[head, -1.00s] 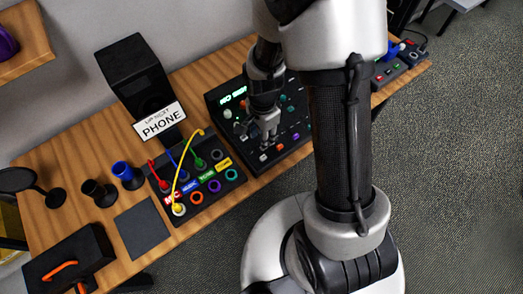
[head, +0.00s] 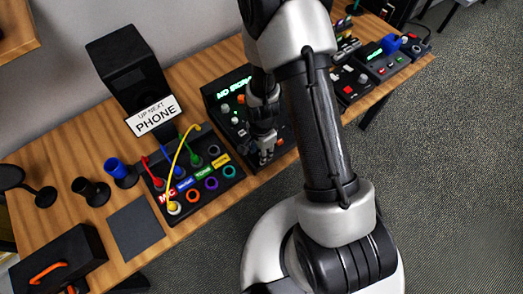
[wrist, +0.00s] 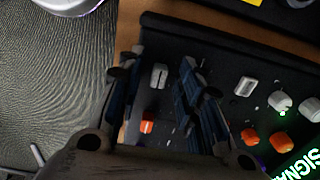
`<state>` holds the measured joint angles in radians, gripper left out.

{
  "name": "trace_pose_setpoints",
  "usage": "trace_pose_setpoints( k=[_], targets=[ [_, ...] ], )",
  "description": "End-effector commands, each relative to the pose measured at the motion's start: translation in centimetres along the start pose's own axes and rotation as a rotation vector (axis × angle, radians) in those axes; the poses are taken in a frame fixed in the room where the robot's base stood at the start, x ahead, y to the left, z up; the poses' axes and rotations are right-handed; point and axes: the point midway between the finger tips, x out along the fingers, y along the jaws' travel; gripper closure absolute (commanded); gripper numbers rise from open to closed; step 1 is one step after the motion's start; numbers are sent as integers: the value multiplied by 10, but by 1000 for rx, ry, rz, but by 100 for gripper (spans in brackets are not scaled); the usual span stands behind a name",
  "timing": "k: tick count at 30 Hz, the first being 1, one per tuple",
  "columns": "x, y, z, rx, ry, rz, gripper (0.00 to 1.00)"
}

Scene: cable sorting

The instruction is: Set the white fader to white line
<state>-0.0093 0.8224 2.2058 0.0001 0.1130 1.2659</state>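My gripper (head: 266,156) points down over the front part of the black mixer panel (head: 247,172) in the head view. In the wrist view my gripper (wrist: 157,72) is open, with one dark finger on each side of a white fader cap (wrist: 159,76). Gaps show between this cap and both fingers. A second white cap (wrist: 245,87) is right of the right finger. An orange cap (wrist: 147,126) sits nearer the palm between the fingers. I cannot clearly pick out the white line; only small pale marks show on the panel.
White knobs (wrist: 280,101) and orange knobs (wrist: 279,142) stand right of the gripper, near a lit green display (wrist: 300,165). A patch box (head: 200,209) with coloured cables is left of the mixer. More devices (head: 352,85) stand on the right.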

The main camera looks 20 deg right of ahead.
Motion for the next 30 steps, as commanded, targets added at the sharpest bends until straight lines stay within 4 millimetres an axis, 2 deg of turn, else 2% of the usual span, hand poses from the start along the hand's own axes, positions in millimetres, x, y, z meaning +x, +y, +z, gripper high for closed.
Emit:
trace_pose_setpoints(
  k=[3, 18, 30],
  targets=[
    [0, 0, 0, 0, 0, 0, 67],
    [0, 0, 0, 0, 0, 0, 100],
    [0, 0, 0, 0, 0, 0, 100]
  ],
)
